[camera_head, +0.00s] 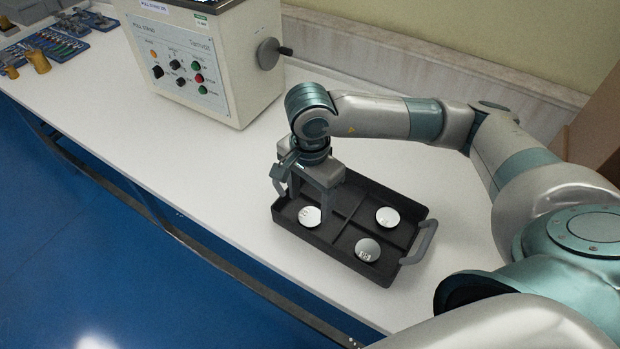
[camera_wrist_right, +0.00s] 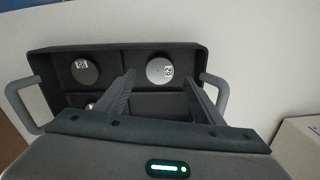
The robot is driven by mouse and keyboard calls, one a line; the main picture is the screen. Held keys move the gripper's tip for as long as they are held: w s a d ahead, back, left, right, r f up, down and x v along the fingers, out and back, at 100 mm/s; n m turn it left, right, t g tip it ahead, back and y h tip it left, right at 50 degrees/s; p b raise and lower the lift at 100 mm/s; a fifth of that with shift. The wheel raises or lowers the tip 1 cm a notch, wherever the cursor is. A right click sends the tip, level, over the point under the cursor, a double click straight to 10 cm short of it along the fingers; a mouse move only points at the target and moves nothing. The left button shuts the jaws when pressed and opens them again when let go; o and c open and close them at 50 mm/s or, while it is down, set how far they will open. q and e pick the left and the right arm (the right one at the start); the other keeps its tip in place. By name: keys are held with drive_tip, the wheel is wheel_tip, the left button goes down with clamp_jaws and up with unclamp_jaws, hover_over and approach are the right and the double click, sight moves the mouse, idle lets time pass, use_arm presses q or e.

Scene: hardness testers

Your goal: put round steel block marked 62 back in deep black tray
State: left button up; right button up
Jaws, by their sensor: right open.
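The deep black tray (camera_head: 340,254) lies on the white bench and also fills the upper part of the right wrist view (camera_wrist_right: 120,50). The round steel block marked 62 (camera_wrist_right: 160,70) lies face up in one of the tray's compartments; in the head view it is the leftmost block (camera_head: 309,216). My right gripper (camera_head: 305,204) is open over that compartment. Its fingers (camera_wrist_right: 161,80) point toward the block, one to each side of it, and hold nothing. I cannot tell how high the fingertips are. My left gripper is not in view.
Two other round steel blocks lie in the tray, one at the back (camera_head: 387,217) and one at the front (camera_head: 367,249). A grey handle (camera_head: 420,243) sticks out at the tray's right end. A hardness tester (camera_head: 208,65) stands at the back left. Bare bench lies between.

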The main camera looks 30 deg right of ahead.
sight(310, 216)
drive_tip(key=shift+w+r, duration=0.1)
drive_tip(key=shift+r, duration=0.8)
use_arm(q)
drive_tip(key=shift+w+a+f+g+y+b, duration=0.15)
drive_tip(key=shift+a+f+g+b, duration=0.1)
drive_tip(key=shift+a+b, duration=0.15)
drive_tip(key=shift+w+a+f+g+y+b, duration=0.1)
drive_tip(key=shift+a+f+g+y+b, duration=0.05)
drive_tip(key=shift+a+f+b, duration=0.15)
use_arm(e)
wheel_tip(310, 216, up, 6)
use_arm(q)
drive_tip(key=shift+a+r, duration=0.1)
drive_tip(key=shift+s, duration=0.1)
